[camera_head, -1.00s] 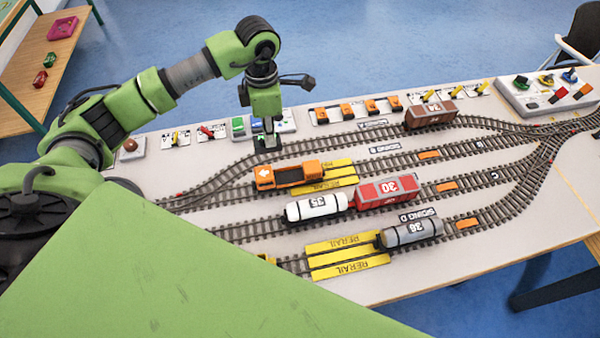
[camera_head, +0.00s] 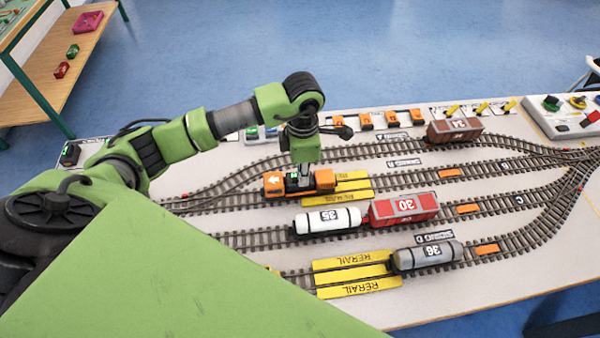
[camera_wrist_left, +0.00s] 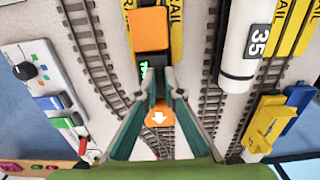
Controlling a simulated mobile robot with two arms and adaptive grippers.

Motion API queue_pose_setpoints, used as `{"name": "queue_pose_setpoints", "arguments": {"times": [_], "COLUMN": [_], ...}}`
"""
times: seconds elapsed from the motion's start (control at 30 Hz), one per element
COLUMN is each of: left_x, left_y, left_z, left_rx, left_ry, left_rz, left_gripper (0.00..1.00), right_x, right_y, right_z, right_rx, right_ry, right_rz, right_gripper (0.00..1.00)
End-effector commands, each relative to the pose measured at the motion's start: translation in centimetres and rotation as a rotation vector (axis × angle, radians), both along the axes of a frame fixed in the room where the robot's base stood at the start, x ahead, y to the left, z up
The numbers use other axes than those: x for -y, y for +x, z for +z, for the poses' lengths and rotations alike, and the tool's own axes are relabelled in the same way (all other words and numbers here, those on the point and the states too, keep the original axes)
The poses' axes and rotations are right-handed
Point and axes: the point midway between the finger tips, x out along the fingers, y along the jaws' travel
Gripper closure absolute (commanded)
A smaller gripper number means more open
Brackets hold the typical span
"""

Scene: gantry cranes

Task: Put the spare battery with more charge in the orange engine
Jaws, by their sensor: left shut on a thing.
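The orange engine (camera_head: 325,179) stands on a track, its white arrow pointing left; it also shows in the left wrist view (camera_wrist_left: 149,32). My left gripper (camera_head: 299,180) is upright over the middle of the engine. In the left wrist view the fingertips (camera_wrist_left: 156,80) are shut on a small dark battery (camera_wrist_left: 146,73) with a green display. The battery is at the dark gap between the engine's two orange ends. Whether it is seated or just above cannot be told. My right gripper is not in view.
A white tank wagon (camera_head: 328,220) and red wagon (camera_head: 403,207) stand on the neighbouring track. A grey tank wagon (camera_head: 427,256) is nearer, by yellow rerail plates (camera_head: 355,285). A brown wagon (camera_head: 454,131) stands at the back. A control panel (camera_wrist_left: 45,90) lies beside the tracks.

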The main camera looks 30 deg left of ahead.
Motion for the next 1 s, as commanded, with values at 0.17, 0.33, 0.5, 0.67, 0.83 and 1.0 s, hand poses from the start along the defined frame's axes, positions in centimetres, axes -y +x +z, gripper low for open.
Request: {"name": "queue_pose_setpoints", "arguments": {"times": [0.17, 0.33, 0.5, 0.67, 0.83, 1.0], "left_x": [-0.3, -0.3, -0.2, -0.3, -0.3, -0.3], "left_y": [-0.3, -0.2, -0.1, 0.0, 0.1, 0.0], "left_z": [-0.4, -0.3, 0.3, 2.6, 6.4, 9.6], "left_rx": [-0.01, -0.008, -0.004, 0.0, 0.001, -0.002], "left_ry": [0.009, 0.008, 0.006, 0.006, 0.006, 0.006], "left_rz": [0.003, 0.002, 0.001, 0.001, 0.002, 0.001], "left_gripper": [0.75, 0.75, 0.75, 0.75, 0.75, 0.75], "right_x": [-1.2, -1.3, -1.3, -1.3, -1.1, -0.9], "right_y": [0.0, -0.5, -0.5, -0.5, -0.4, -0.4], "right_z": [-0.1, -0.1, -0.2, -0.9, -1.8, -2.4], "right_rx": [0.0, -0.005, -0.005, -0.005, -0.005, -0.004], "right_ry": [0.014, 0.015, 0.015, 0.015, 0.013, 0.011], "right_rz": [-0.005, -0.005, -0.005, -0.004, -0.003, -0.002], "right_gripper": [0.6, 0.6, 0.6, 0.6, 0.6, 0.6]}}
